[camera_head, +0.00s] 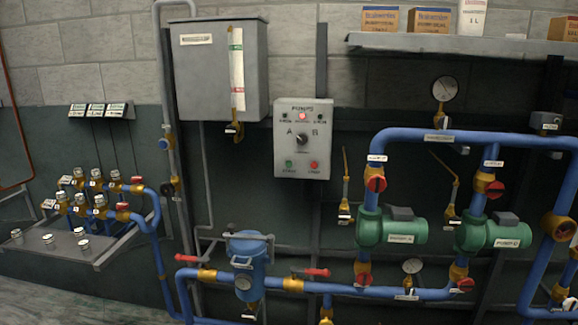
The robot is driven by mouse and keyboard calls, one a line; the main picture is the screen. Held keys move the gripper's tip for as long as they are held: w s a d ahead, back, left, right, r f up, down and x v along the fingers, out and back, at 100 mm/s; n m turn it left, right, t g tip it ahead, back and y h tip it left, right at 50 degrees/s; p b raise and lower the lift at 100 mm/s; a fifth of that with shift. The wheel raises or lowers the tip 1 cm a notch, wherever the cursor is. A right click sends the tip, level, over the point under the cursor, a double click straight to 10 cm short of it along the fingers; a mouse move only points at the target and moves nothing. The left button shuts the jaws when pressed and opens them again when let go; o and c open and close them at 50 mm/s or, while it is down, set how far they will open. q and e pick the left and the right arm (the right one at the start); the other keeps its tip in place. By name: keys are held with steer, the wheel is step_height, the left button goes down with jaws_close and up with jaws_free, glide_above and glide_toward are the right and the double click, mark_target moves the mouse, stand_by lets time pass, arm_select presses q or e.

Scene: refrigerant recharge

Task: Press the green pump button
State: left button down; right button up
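The pump control box (302,138) is a light grey panel on the wall at the centre of the head view. Its green button (289,164) is at the lower left of its face. A red button (313,165) is beside it at the lower right. A dark selector knob (301,138) sits in the middle between the letters A and B. A lamp (302,116) near the top looks red. Neither of my grippers shows in this view.
A grey tank (218,75) with a level gauge hangs left of the box. Two green pumps (390,231) on blue pipes stand at the right. A blue filter vessel (247,268) and red-handled valves are below. A shelf of cartons (430,45) is above right.

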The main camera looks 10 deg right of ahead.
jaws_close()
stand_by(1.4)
